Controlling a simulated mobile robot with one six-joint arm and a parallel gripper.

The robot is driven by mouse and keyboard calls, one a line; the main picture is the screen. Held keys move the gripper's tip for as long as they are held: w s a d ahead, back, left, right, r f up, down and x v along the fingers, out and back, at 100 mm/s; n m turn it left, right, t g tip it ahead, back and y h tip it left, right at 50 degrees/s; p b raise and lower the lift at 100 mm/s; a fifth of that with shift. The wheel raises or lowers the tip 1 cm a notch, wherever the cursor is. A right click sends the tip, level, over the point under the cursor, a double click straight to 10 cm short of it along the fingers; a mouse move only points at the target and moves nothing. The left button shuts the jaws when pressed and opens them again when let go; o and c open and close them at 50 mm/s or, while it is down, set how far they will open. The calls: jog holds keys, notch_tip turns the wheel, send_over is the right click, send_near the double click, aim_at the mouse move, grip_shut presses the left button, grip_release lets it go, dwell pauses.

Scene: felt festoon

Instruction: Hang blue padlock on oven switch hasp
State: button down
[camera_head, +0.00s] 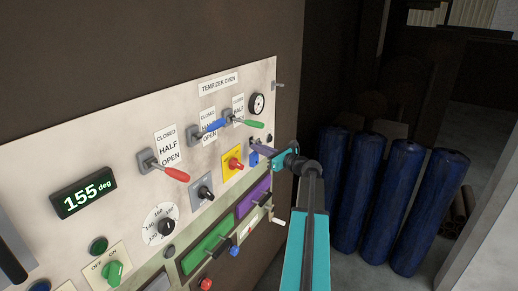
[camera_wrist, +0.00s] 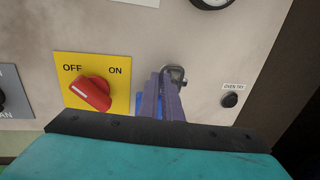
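The oven switch is a red knob (camera_wrist: 90,93) on a yellow plate marked OFF and ON. It also shows in the head view (camera_head: 235,163). My gripper (camera_wrist: 168,88) is just right of the plate, its purple fingers close together near the panel. The blue padlock (camera_head: 253,158) is at the fingertips in the head view, and my gripper appears shut on it. In the wrist view, part of its blue body (camera_wrist: 148,103) shows beside the fingers. A grey metal loop (camera_wrist: 174,72) shows at the fingertips; whether it is shackle or hasp, and whether they are linked, I cannot tell.
A small black button (camera_wrist: 229,100) labelled OVEN TRY is to the right. A round gauge (camera_head: 257,104) and a green-handled lever (camera_head: 246,123) are above my gripper. Several blue cylinders (camera_head: 372,200) stand to the right. A purple panel (camera_head: 254,197) is below.

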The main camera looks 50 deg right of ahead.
jog(key=shift+f+b, duration=0.35)
jog(key=shift+f, duration=0.3)
jog(key=c, duration=1.9)
grip_release()
jog(key=shift+o, duration=0.2)
jog(key=shift+s+f, duration=0.1)
jog(key=shift+s, duration=0.1)
jog(key=s+b, duration=0.3)
jog(key=s, duration=1)
jog(key=shift+s+d, duration=0.25)
jog(key=shift+s, duration=0.05)
jog(key=shift+s, duration=0.15)
